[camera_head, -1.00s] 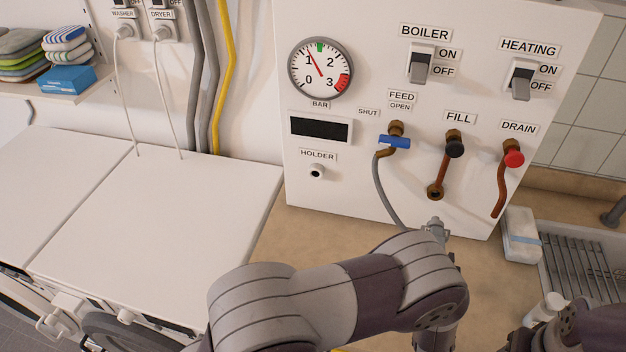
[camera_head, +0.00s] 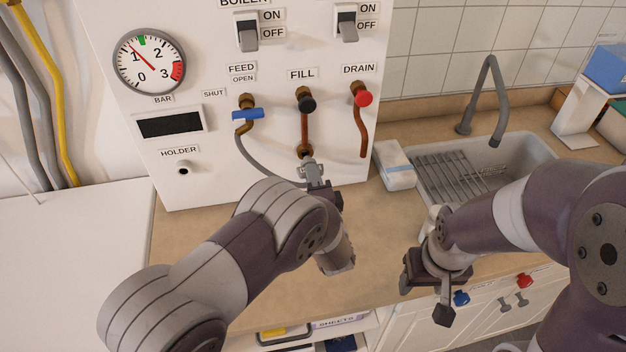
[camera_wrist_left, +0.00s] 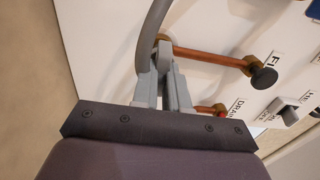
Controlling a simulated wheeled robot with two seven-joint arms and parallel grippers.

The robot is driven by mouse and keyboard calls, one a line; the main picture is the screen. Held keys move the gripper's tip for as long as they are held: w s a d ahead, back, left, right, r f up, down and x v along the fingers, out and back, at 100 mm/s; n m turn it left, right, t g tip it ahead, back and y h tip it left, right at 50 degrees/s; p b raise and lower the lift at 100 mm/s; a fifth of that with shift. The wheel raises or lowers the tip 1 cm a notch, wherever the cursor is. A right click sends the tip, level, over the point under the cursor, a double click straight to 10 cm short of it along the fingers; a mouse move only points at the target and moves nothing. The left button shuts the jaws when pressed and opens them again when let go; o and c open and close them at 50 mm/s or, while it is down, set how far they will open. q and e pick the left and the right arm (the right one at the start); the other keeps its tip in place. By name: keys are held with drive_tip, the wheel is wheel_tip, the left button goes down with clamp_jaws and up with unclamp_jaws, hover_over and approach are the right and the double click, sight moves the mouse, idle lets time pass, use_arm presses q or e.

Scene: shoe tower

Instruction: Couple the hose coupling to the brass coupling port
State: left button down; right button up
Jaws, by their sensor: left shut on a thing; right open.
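The brass coupling port (camera_head: 305,151) is at the lower end of the copper pipe under FILL, and also shows in the left wrist view (camera_wrist_left: 161,40). My left gripper (camera_head: 313,174) is just below and in front of it, shut on the grey hose coupling, which is mostly hidden by the fingers (camera_wrist_left: 163,85). The grey hose (camera_head: 258,168) runs from the blue FEED valve (camera_head: 248,114) to this gripper. The coupling's end is close to the port; I cannot tell whether they touch. My right gripper (camera_head: 428,290) is open and empty over the counter's front edge.
The white panel has a gauge (camera_head: 149,62), a holder peg (camera_head: 183,169), a black FILL knob (camera_head: 307,104) and a red DRAIN knob (camera_head: 363,98). A white box (camera_head: 396,166) and a sink (camera_head: 530,150) with a rack stand right. The counter (camera_head: 215,235) is clear at left.

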use_arm(q)
drive_tip(key=shift+p, duration=0.45)
idle(1.1)
drive_tip(key=shift+b+x, duration=0.45)
drive_tip(key=shift+x, duration=1.05)
drive_tip(key=c, duration=1.1)
unclamp_jaws()
drive_tip(key=b+v, duration=0.2)
drive_tip(key=v, duration=1)
drive_tip(key=shift+s+d, duration=0.1)
drive_tip(key=shift+s, duration=0.2)
